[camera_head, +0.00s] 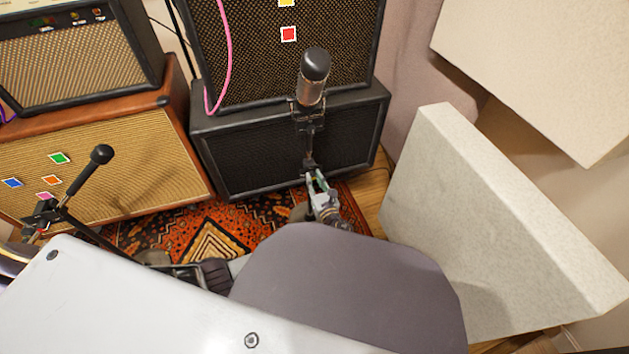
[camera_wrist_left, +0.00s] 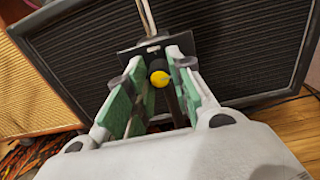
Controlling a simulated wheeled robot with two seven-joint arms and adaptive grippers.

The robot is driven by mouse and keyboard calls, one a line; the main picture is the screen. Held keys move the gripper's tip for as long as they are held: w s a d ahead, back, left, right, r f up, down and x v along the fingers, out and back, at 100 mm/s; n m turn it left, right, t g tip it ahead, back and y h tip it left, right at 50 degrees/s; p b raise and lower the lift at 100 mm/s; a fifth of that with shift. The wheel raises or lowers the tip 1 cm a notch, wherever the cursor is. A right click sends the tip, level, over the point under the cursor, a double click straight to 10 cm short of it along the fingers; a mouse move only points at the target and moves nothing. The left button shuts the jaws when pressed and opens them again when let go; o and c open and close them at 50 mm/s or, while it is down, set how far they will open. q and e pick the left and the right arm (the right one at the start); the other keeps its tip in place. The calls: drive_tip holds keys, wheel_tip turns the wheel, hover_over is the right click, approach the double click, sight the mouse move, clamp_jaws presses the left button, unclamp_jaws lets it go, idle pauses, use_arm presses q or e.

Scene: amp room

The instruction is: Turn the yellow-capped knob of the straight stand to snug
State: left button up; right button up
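The straight stand (camera_head: 309,140) stands in front of the black amp and carries a large microphone (camera_head: 312,77) with a dark top. In the left wrist view the knob's yellow cap (camera_wrist_left: 160,79) shows just below a dark clamp plate. My left gripper (camera_head: 318,184) is at the stand, below the microphone. In the left wrist view its green-padded fingers (camera_wrist_left: 158,90) are apart, one on each side of the yellow cap, with a gap visible on both sides. The yellow cap cannot be made out in the head view. My right gripper is not in view.
A black amp cabinet (camera_head: 245,146) stands close behind the stand. A tan amp (camera_head: 110,165) and a second microphone (camera_head: 101,154) on a tilted stand are at left. A pale panel (camera_head: 480,220) leans at right. A patterned rug (camera_head: 170,232) covers the floor.

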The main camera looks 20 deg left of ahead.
use_arm(q)
clamp_jaws()
